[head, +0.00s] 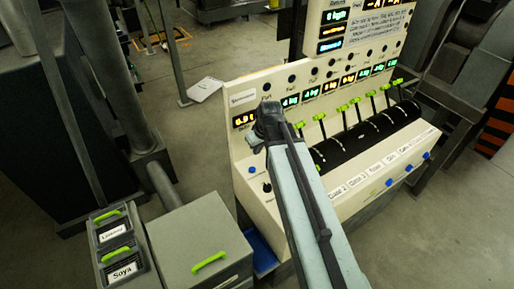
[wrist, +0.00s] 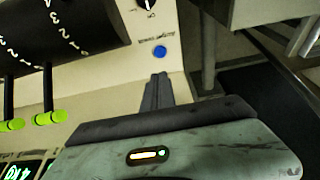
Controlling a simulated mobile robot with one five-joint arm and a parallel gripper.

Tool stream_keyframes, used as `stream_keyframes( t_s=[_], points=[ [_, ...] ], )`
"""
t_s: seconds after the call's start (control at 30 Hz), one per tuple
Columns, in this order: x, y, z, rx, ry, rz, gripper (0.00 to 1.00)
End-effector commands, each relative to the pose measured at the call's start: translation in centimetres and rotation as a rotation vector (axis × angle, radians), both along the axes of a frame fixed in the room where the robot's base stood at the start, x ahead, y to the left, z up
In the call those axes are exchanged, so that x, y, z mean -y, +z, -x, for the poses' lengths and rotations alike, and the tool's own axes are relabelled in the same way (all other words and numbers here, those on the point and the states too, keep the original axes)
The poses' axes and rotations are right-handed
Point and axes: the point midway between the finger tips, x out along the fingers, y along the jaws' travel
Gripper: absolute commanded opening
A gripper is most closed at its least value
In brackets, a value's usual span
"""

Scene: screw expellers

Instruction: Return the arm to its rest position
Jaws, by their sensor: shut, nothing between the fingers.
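My gripper (wrist: 157,90) shows in the wrist view as two dark fingers side by side, shut and empty. It is over the cream control panel (wrist: 120,75), just below a blue button (wrist: 160,52) in the picture; I cannot tell whether it touches the panel. In the head view my arm (head: 310,215) reaches up from the bottom edge to the left part of the control panel (head: 243,98). The fingers are not clear there.
A black drum (head: 370,130) with several green-tipped levers runs along the panel. A grey box (head: 190,235) with a green handle and crates, one labelled Soya (head: 123,272), stand at lower left. A post (head: 130,80) rises behind them. Open floor (head: 215,125) lies left of the panel.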

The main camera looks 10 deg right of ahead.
Motion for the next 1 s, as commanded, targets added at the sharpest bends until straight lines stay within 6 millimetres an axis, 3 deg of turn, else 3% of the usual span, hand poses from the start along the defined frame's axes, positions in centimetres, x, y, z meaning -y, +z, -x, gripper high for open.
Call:
stream_keyframes(
  t_s=[0.17,0.23,0.4,0.53,1.0],
  points=[
    [0.0,0.0,0.0,0.0,0.0,0.0,0.0],
    [-0.2,-1.0,0.7,-0.018,-0.014,-0.001,0.0],
    [-1.1,-7.2,7.3,-0.192,-0.175,0.013,0.0],
    [-1.3,-9.1,10.9,-0.291,-0.287,0.038,0.0],
    [-1.3,-8.6,11.4,-0.309,-0.311,0.045,0.0]
  ],
)
